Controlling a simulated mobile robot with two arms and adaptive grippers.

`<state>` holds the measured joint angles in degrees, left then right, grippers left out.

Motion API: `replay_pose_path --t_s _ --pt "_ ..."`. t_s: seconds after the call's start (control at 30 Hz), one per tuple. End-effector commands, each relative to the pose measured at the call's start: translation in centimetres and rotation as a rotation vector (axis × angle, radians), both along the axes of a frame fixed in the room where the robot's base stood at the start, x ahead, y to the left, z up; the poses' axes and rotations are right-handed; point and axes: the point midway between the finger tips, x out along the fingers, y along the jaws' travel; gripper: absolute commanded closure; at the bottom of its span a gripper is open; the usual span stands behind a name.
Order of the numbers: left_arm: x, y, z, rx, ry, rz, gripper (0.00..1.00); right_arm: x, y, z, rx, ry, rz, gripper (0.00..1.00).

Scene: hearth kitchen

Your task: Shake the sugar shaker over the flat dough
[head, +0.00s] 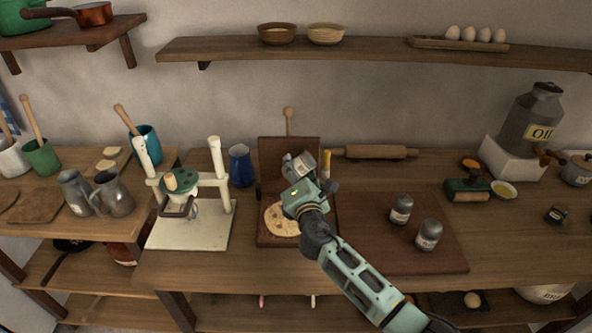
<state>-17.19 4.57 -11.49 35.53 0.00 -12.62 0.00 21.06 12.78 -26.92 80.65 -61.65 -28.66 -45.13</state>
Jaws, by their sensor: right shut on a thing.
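The flat dough (277,219), a pale round with darker spots, lies on a small dark wooden board (275,241) in the middle of the counter. My right gripper (306,188) is shut on a grey metal shaker (296,163) and holds it tilted, just behind and above the dough. The gripper and wrist hide part of the shaker and the dough's right side. I cannot read a label on the held shaker. My left gripper is out of view.
Two grey labelled shakers (401,209) stand on a large brown board (370,255) to the right. A white-posted stand (217,160) is left of the dough. A blue jug (242,167) and a rolling pin (375,152) are behind. The right counter front is clear.

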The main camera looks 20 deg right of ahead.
Motion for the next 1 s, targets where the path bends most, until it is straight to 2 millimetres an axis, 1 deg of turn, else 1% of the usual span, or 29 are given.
replay_pose_path --t_s 0.07,0.17,0.9,1.0 --pt "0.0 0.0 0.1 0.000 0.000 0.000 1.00 -0.1 -0.7 0.1 -0.001 -0.001 -0.001 0.88" --pt "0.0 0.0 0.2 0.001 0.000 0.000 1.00 -0.3 -0.6 0.1 0.000 0.000 0.001 0.88" --pt "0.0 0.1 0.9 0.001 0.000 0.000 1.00 -4.8 4.2 0.0 0.002 0.000 0.001 0.88" --pt "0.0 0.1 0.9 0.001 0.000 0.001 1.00 -5.2 4.6 0.0 0.000 0.000 0.000 0.88"
